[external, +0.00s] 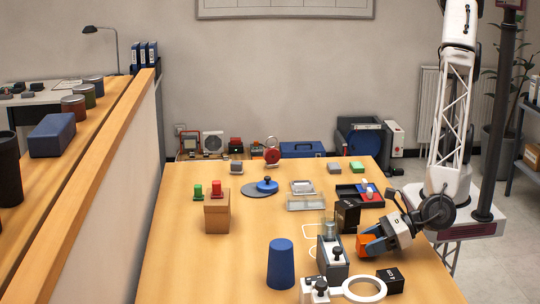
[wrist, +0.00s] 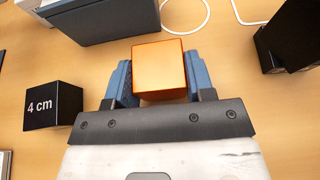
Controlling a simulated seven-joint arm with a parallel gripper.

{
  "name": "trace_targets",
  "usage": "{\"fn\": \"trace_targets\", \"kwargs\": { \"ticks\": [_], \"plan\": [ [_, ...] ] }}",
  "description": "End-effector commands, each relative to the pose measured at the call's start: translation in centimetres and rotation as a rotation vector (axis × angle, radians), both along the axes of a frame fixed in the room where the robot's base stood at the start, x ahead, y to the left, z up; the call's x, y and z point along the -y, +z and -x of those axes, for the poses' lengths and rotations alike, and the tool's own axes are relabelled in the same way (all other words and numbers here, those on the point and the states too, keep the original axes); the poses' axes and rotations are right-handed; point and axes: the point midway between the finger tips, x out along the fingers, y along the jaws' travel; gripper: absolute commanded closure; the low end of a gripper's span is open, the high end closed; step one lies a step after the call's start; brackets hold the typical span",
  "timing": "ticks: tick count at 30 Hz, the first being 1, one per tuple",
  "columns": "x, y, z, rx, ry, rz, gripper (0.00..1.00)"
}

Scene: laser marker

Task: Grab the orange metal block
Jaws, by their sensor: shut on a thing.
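The orange metal block (wrist: 159,66) sits between the two blue fingers of my gripper (wrist: 159,84) in the wrist view. The fingers touch its left and right sides. In the external view, the orange block (external: 364,245) shows at the tip of my gripper (external: 372,241), at the right side of the wooden table. The gripper is tilted and reaches in from the right. I cannot tell whether the block touches the table or is slightly raised.
A black "4 cm" block (external: 390,280) lies in front of the gripper, and another black block (external: 347,216) stands behind it. A grey device (external: 332,262) is close on the left. A white ring (external: 364,290) and a blue cup (external: 281,264) are nearer the front.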

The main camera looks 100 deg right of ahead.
Motion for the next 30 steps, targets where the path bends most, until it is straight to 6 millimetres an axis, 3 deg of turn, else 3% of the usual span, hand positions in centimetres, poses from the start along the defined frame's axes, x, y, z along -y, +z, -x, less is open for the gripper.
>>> {"fn": "trace_targets", "kwargs": {
  "ticks": [18, 30],
  "plan": [
    [0.0, 7.8, 0.0, 0.0, -0.001, -0.002, 0.81],
    [0.0, 8.7, 0.0, 0.0, 0.0, 0.0, 0.81]
  ]
}}
